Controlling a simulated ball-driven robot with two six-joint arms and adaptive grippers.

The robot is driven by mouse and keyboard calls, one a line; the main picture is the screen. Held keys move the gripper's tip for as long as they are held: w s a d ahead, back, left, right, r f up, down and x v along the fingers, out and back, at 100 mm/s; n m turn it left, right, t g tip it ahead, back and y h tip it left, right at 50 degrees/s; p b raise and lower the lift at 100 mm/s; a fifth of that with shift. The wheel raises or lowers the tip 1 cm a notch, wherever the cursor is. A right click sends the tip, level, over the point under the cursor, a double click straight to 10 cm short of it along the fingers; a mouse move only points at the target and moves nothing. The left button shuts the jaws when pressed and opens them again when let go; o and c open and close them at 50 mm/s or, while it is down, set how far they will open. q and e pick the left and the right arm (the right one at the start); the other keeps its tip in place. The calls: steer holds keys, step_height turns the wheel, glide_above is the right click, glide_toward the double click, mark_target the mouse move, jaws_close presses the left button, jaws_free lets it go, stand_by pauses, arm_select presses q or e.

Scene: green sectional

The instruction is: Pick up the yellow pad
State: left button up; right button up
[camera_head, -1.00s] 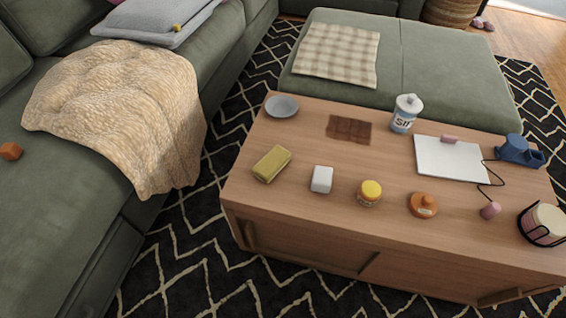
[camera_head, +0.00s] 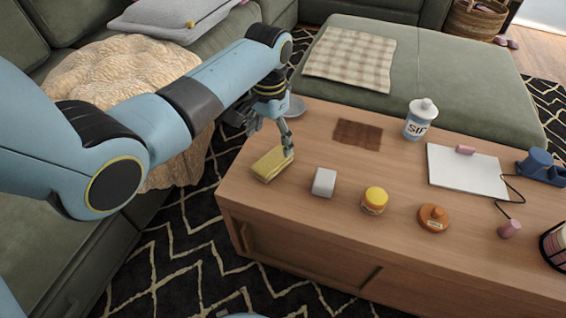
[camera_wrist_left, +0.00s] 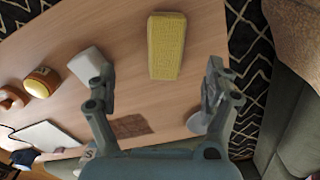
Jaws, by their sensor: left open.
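The yellow pad (camera_head: 270,164) lies flat on the wooden coffee table near its left end. It also shows in the left wrist view (camera_wrist_left: 167,46), upper middle, ahead of the fingers and between their lines. My left gripper (camera_head: 268,140) is open and empty just above and behind the pad in the head view. In the left wrist view its two fingers (camera_wrist_left: 157,88) are spread wide, with the pad beyond the tips. I cannot tell whether a finger touches the pad.
A plate (camera_head: 296,106) is partly hidden behind my left gripper. A brown mat (camera_head: 357,134) lies farther back. Bare tabletop separates the pad from the white block.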

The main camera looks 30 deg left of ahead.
arm_select(q)
steer(key=b, duration=0.3)
glide_above(273, 159)
steer(key=f, duration=0.5)
steer(key=shift+s+d, duration=0.2)
steer(key=shift+d, duration=0.1)
steer(key=shift+f, duration=0.3)
steer(key=f+b, duration=0.2)
steer(key=f, duration=0.1)
steer(key=shift+w+a, duration=0.1)
steer(key=shift+a, duration=0.2)
steer(key=shift+f+b, duration=0.45)
steer(key=shift+f, duration=0.35)
steer(key=c, duration=1.3)
steer(key=shift+o, duration=0.2)
arm_select(e)
steer(key=w+f, duration=0.2)
steer(key=w, duration=0.4)
steer(key=shift+w+d+f, duration=0.15)
steer(key=shift+d+f, duration=0.05)
steer(key=shift+d, duration=0.05)
